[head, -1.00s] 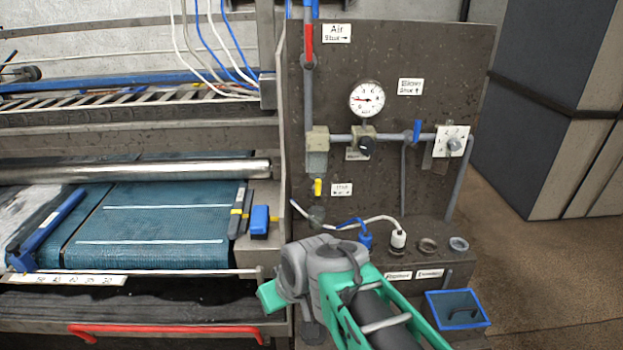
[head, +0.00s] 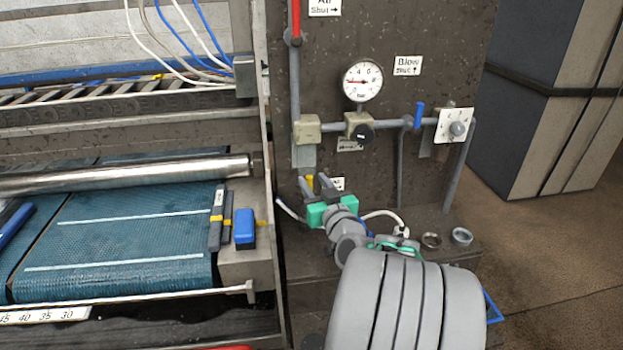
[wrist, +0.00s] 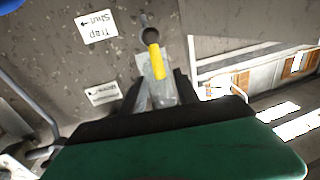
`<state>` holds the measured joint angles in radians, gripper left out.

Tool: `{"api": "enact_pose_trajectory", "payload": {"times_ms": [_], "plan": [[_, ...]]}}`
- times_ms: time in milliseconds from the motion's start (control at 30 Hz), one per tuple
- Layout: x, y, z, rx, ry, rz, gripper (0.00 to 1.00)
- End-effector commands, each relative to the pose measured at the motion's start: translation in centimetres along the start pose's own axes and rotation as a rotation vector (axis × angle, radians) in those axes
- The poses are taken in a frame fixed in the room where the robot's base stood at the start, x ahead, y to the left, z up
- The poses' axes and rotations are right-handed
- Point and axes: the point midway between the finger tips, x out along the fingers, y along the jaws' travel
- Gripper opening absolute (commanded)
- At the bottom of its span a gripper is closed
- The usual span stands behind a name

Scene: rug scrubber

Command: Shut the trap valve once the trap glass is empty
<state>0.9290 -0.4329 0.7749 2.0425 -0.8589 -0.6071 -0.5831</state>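The trap valve's yellow lever (head: 309,182) is below the trap glass (head: 305,157), a small grey translucent bowl under a beige block. In the wrist view, the yellow lever (wrist: 157,62) runs from a dark round pivot toward the trap glass (wrist: 162,92). Whether the glass holds any liquid I cannot tell. My gripper (head: 315,181) is at the lever with its fingers apart. In the wrist view, my gripper (wrist: 160,80) shows a finger on each side of the lever and glass; contact is not clear. The "Trap Shut" label (wrist: 97,26) appears upside down, with an arrow.
A white hose (head: 381,214) runs behind my gripper. The teal belt (head: 120,235) and a blue block (head: 244,228) lie left.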

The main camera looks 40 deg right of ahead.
Motion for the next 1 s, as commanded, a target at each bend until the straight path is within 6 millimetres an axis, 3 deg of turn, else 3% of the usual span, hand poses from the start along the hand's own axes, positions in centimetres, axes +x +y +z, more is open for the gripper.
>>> {"api": "enact_pose_trajectory", "payload": {"times_ms": [333, 767, 1000], "plan": [[0.98, -0.20, 0.11, 0.000, -0.001, -0.004, 0.36], [0.94, -0.19, 0.13, 0.000, -0.002, -0.004, 0.01], [0.94, -0.18, 0.13, 0.000, -0.002, -0.003, 0.00]]}}
